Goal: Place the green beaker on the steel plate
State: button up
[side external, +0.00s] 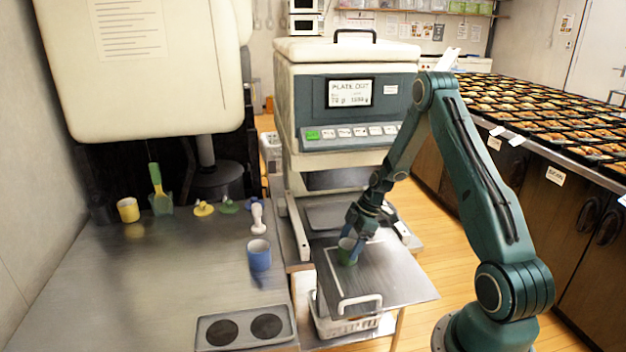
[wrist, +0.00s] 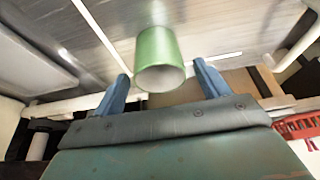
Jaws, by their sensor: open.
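The green beaker (side external: 347,257) stands upright on the steel plate (side external: 395,287), near the plate's upper left part. In the wrist view the beaker (wrist: 157,52) shows with its open rim toward the camera, over brushed steel. My gripper (side external: 358,232) is at the beaker, its fingers reaching down close to it. In the wrist view my gripper (wrist: 161,80) is open, with one blue finger on each side of the beaker and gaps between. The exact contact between beaker and plate is hidden.
A blue cup (side external: 260,255) and a white pestle-like tool (side external: 258,217) stand on the left counter. A yellow cup (side external: 128,210) and a green scoop (side external: 160,197) are farther back. A tray with two dark discs (side external: 245,328) lies in front. The machine (side external: 347,100) rises behind the plate.

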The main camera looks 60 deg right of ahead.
jog(key=v, duration=0.9)
dwell(0.4)
jog(key=s+a+r+m+h, duration=0.2)
jog(key=a+r+m, duration=0.2)
jog(key=a+r, duration=1.35)
jog(key=s+a+r+m+t, duration=0.1)
jog(key=s+a+r+m, duration=0.1)
jog(key=s+a, duration=0.3)
jog(key=s+a+r+m+t+h, duration=0.1)
jog(key=s+a+r+m, duration=0.2)
jog(key=s, duration=0.8)
jog(key=shift+a+r, duration=0.8)
jog(key=shift+a, duration=0.4)
